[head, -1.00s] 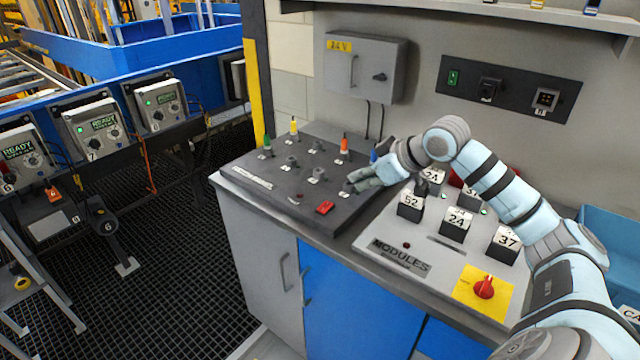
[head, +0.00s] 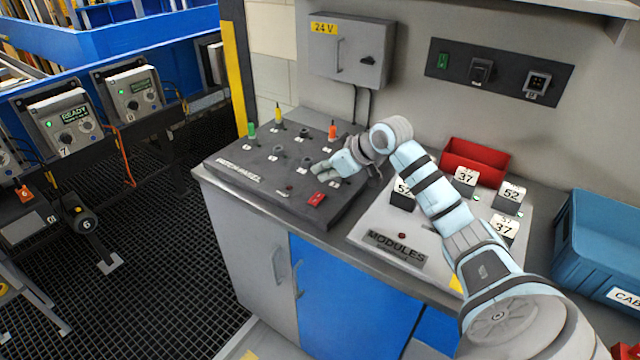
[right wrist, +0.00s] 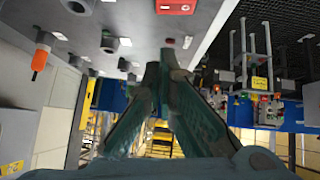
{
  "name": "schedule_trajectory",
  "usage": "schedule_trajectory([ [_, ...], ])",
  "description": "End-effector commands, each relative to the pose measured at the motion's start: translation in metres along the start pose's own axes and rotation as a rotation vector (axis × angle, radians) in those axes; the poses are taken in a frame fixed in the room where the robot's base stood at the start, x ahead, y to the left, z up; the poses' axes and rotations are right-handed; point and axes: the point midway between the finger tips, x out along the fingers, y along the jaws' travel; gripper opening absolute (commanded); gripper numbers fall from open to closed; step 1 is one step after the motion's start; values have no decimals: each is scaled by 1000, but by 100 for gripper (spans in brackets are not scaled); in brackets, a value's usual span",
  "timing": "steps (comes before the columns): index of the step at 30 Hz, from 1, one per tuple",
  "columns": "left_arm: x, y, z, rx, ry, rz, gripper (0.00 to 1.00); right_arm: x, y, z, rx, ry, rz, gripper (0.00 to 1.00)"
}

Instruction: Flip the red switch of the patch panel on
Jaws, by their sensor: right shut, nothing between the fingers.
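The dark patch panel (head: 222,158) lies on the cabinet top, with sockets and green, yellow and orange plugs. Its red switch (head: 316,198) sits near the front right edge; I cannot tell its position. My right gripper (head: 317,171) is shut and empty, above the panel and just behind the switch, apart from it. In the right wrist view, the shut fingertips (right wrist: 166,58) meet below the red switch (right wrist: 175,7), which is at the top edge of the picture. My left gripper is not in view.
The modules board (head: 372,225) with numbered blocks lies right of the panel, under my right arm. A red bin (head: 475,155) and a blue bin (head: 607,235) stand farther right. A grey 24 V box (head: 350,50) hangs on the wall behind.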

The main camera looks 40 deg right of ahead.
Motion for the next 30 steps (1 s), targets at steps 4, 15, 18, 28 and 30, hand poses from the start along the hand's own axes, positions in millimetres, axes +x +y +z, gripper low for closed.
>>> schedule_trajectory([
  [4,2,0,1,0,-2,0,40,30,-1,5,2,-2,-2,0],
  [15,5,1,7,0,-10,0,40,52,0,29,0,-1,1,0],
  [18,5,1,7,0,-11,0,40,52,0,29,0,0,1,0],
  [28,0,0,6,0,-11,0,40,56,2,34,2,0,-2,0],
  [30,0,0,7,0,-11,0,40,56,2,34,2,0,-2,0],
])
